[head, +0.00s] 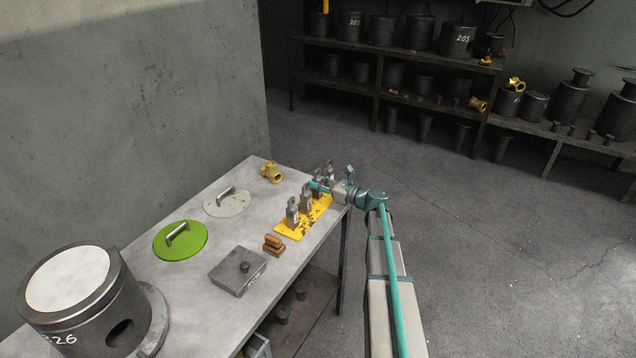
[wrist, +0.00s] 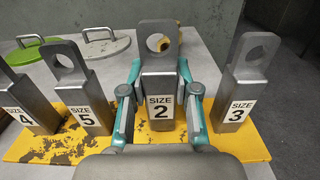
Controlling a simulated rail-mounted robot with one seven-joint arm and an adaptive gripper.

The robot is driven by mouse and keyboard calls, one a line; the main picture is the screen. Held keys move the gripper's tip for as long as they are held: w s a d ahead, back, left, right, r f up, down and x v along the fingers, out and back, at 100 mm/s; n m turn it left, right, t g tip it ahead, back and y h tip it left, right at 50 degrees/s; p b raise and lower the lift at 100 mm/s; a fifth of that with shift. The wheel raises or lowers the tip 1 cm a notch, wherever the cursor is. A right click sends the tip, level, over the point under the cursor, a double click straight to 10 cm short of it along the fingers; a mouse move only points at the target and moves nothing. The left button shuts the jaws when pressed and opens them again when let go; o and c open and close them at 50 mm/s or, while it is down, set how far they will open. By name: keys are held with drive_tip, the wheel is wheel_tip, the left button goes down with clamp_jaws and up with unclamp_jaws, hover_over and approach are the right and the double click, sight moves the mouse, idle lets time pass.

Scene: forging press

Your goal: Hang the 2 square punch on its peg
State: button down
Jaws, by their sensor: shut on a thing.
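The size 2 punch (wrist: 160,108) is a grey metal block with a ring-shaped eye at its top and a white label reading SIZE 2. My gripper (wrist: 160,72) has its teal fingers on both sides of it, shut on it, in the wrist view. In the head view my gripper (head: 322,187) is at the far right end of the yellow plate (head: 288,229). No peg is clearly visible.
The size 5 punch (wrist: 88,100) stands left of my gripper and the size 3 punch (wrist: 240,95) right, both close. The size 4 punch (wrist: 25,103) is further left. A green lid (head: 180,241), brown blocks (head: 274,246) and a brass fitting (head: 271,172) lie on the table.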

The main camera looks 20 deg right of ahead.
drive_tip(key=shift+f, duration=0.35)
drive_tip(key=shift+f, duration=0.2)
drive_tip(key=c, duration=0.9)
unclamp_jaws()
drive_tip(key=shift+o, duration=0.2)
drive_tip(key=shift+r, duration=0.2)
drive_tip(key=b+v, duration=0.3)
drive_tip(key=v, duration=0.9)
